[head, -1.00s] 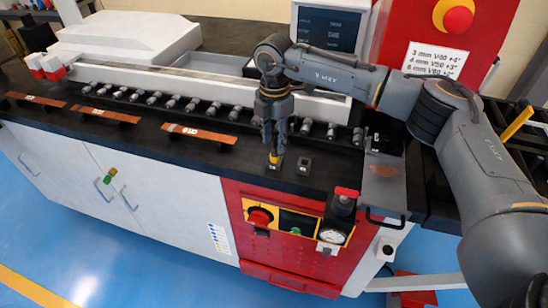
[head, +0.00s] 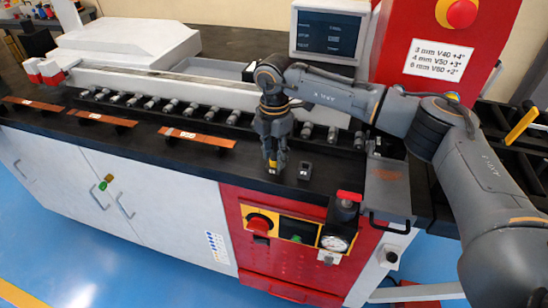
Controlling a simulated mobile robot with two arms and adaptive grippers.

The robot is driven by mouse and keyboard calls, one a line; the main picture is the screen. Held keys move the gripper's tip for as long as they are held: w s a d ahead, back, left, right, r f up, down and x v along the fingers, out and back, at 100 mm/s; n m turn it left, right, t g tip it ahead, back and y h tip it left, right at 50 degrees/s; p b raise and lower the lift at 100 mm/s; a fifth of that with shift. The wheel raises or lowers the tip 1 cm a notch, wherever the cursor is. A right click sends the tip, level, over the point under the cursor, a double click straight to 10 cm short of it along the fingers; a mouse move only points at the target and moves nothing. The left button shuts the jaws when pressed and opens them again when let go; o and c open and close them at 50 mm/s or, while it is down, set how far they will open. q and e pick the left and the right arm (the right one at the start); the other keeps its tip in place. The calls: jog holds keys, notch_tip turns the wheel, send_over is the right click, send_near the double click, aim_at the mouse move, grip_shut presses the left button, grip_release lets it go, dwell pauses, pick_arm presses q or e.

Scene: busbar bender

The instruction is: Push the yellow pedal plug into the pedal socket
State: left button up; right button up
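The yellow pedal plug (head: 281,156) stands on the black bench top near its front edge, mostly covered by gripper fingers. My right gripper (head: 274,164) points straight down, with its fingers low around the plug. Whether the fingers press on the plug is too small to tell. A small dark block (head: 304,171) with a pale mark on top, possibly the pedal socket, sits just right of the plug, apart from the gripper. The underside of the plug is hidden. My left gripper is not in view.
A row of rollers (head: 190,110) runs behind the plug. Copper bars (head: 197,137) lie to the left. The monitor (head: 328,30) is behind my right arm.

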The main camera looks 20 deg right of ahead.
aim_at(274, 141)
grip_shut()
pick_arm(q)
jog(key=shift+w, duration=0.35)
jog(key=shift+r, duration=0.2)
pick_arm(e)
jog(key=shift+r, duration=0.25)
pick_arm(q)
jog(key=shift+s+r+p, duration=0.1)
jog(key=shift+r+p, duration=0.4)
jog(key=shift+p, duration=0.15)
pick_arm(e)
jog(key=shift+r, duration=0.85)
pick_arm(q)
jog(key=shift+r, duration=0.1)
pick_arm(e)
jog(key=shift+r, duration=0.25)
pick_arm(q)
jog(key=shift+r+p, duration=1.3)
jog(key=shift+p, duration=0.1)
pick_arm(e)
jog(key=shift+r, duration=2.4)
